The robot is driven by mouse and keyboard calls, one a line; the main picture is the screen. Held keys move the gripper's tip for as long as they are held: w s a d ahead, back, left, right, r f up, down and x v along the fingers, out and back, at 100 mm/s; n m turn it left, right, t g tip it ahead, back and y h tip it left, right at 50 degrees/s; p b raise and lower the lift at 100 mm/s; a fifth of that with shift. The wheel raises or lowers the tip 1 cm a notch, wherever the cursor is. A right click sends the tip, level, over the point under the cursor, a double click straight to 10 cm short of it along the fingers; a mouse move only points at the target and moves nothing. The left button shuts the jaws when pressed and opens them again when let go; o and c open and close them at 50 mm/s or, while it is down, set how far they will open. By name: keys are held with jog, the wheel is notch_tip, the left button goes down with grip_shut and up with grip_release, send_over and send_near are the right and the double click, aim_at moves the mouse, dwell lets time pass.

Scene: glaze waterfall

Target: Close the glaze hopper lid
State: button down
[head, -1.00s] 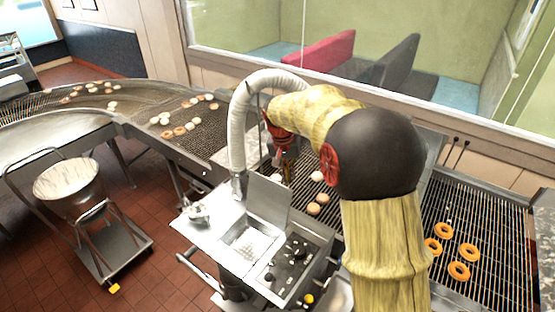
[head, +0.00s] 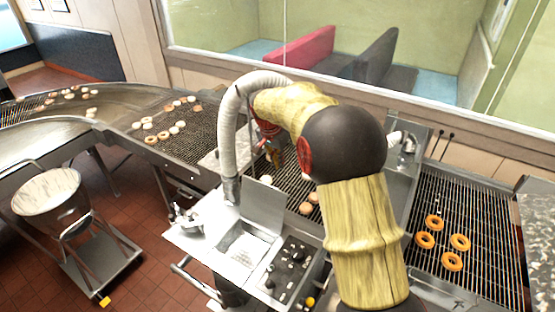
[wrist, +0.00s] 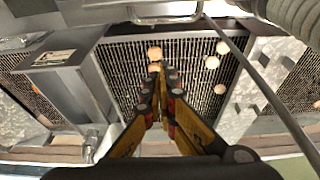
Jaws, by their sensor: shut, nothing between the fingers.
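The glaze hopper lid (head: 263,203) is a flat grey metal panel standing upright, open, at the back edge of the hopper. The hopper opening (head: 246,247) in front of it shows pale glaze inside. My gripper (head: 272,157) is behind and above the lid, over the conveyor, apart from the lid. In the wrist view the yellow and black fingers of my gripper (wrist: 161,70) come together at their tips, with nothing between them. The lid cannot be clearly made out in the wrist view.
A ribbed white hose (head: 229,140) arches down beside the lid's left side. A control panel (head: 291,268) with knobs sits right of the hopper. The wire conveyor (head: 467,210) carries doughnuts. A bowl on a cart (head: 52,198) stands at left. A window (head: 230,30) runs behind.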

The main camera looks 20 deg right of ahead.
notch_tip(320, 180, down, 6)
jog(key=s+a+p, duration=0.1)
jog(key=a+p, duration=0.1)
jog(key=shift+r, duration=0.15)
jog(key=shift+s, duration=0.15)
jog(key=shift+a, duration=0.1)
dwell(0.4)
jog(key=shift+s+a+r+h+b, duration=0.2)
jog(key=shift+a+h+b, duration=0.15)
jog(key=shift+b, duration=0.75)
jog(key=shift+a, duration=0.1)
